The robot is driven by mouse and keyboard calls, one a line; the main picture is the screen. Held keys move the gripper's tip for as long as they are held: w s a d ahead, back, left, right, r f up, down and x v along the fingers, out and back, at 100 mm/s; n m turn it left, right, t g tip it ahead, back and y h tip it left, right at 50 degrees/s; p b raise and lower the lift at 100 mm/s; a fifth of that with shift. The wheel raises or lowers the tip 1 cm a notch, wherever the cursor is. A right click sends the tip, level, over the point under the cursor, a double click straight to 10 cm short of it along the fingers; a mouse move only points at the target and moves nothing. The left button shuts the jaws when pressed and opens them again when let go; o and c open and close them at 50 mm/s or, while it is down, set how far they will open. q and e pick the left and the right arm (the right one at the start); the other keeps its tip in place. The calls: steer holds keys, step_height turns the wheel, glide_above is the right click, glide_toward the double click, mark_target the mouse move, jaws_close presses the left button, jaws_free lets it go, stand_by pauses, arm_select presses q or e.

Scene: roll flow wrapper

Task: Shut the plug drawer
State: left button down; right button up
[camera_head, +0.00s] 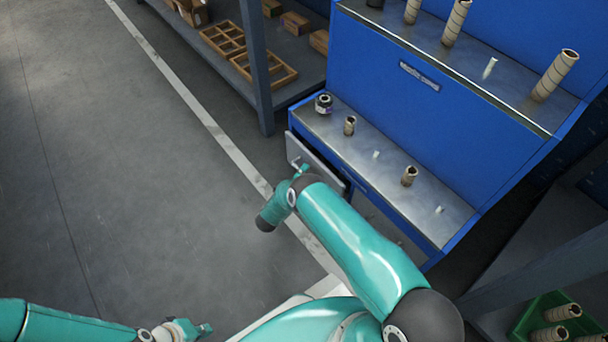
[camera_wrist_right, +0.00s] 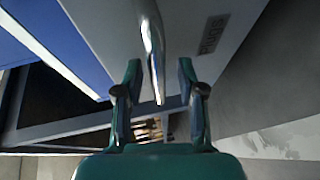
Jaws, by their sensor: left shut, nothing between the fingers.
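The plug drawer (camera_head: 297,149) stands pulled out under the lower shelf of the blue station, its dark inside showing. In the right wrist view its grey front (camera_wrist_right: 200,22), with a small label, and its metal bar handle (camera_wrist_right: 153,45) are close. My right gripper (camera_wrist_right: 160,68) is open, its fingers on either side of the handle with visible gaps. In the head view my right gripper (camera_head: 300,170) is at the drawer front, partly hidden by its wrist. My left gripper (camera_head: 207,328) is shut and empty at the bottom, far from the drawer.
The blue station (camera_head: 385,95) carries cardboard rolls (camera_head: 409,176) and small white pegs on its shelves. A grey rack post (camera_head: 257,65) stands left of it. A green crate (camera_head: 548,309) with rolls is at lower right. The floor at left is clear.

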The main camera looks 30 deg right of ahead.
steer(key=shift+d, duration=0.1)
jaws_close()
stand_by(0.3)
